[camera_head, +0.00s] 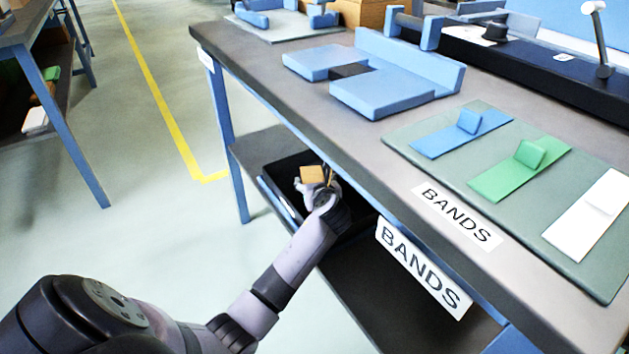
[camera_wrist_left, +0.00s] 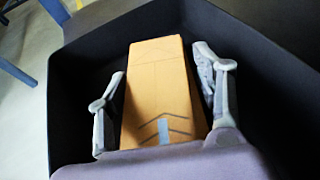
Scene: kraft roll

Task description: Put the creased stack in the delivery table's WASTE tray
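A kraft-brown stack (camera_head: 312,174) with dark chevron lines and a small grey-blue patch shows between my left gripper's fingers; it fills the middle of the left wrist view (camera_wrist_left: 160,85). My left gripper (camera_head: 318,186) reaches into a black tray (camera_head: 285,165) on the shelf under the table. In the left wrist view its fingers (camera_wrist_left: 160,90) stand on both sides of the stack, with narrow gaps at the tips, so it looks open around it. The tray's dark walls (camera_wrist_left: 85,70) surround the stack. No WASTE label is readable. My right gripper is out of view.
The table (camera_head: 320,80) above the shelf carries blue blocks (camera_head: 375,75) and a green mat (camera_head: 420,130) with blue, green and white pieces. BANDS labels (camera_head: 423,268) mark its front edge. Floor to the left is clear up to another table (camera_head: 45,80).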

